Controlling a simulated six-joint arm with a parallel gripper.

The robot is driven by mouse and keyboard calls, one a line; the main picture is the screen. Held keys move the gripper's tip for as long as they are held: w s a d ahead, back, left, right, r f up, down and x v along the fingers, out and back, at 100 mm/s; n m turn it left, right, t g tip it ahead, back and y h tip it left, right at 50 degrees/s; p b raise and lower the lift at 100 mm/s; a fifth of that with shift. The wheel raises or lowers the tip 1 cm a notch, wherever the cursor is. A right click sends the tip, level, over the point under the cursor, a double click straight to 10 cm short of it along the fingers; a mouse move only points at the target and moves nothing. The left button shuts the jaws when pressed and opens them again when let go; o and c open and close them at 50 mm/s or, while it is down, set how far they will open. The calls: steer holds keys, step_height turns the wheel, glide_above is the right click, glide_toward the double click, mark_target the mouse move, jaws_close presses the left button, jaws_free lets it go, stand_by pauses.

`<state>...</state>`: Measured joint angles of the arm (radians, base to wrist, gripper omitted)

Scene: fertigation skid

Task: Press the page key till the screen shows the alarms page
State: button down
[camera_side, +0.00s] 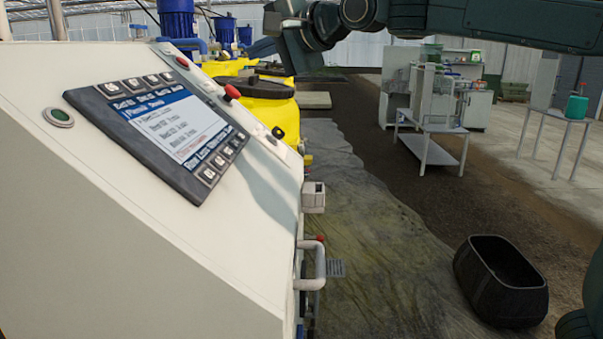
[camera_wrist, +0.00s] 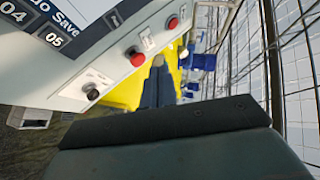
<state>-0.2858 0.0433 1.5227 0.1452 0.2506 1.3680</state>
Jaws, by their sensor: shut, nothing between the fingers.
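The control panel (camera_side: 160,135) is a dark slab on the sloped white cabinet face. Its lit screen (camera_side: 175,122) has a blue header and several text lines, too small and slanted to read surely. Rows of dark keys run along its upper and lower edges; I cannot tell which is the page key. In the wrist view only a corner of the panel (camera_wrist: 60,30) shows, with keys marked 04 and 05 and part of the word "Save". My gripper (camera_wrist: 158,68) is shut and empty, right of the panel and apart from it. It also shows beyond the panel in the side view (camera_side: 258,47).
Two red buttons (camera_wrist: 138,58) and a dark knob (camera_wrist: 91,92) sit on the cabinet beside the panel. A green button (camera_side: 59,116) is at its left. Yellow tanks (camera_side: 268,105) stand behind. A black tub (camera_side: 500,283) is on the floor. Space above the panel looks clear.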

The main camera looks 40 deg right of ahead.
steer(key=shift+w+a+r, duration=0.1)
steer(key=shift+w, duration=0.05)
stand_by(0.4)
steer(key=shift+w+a+f, duration=0.7)
steer(key=shift+f, duration=0.4)
steer(key=shift+w+a+f, duration=0.65)
steer(key=shift+f, duration=0.4)
steer(key=shift+w+a+f, duration=0.7)
steer(key=shift+f, duration=0.4)
steer(key=shift+w+a+f, duration=0.35)
steer(key=shift+a+f, duration=0.05)
steer(key=shift+f, duration=0.25)
stand_by(1.2)
steer(key=shift+d+r, duration=0.1)
steer(key=shift+r, duration=0.05)
steer(key=shift+s+d+r, duration=0.3)
steer(key=shift+s+r, duration=0.05)
steer(key=shift+r, duration=0.1)
stand_by(0.4)
steer(key=shift+s+d+r, duration=0.4)
steer(key=shift+r, duration=0.25)
steer(key=shift+s+d+r, duration=0.4)
steer(key=shift+r, duration=0.2)
steer(key=shift+s+d+r, duration=0.4)
steer(key=shift+r, duration=0.25)
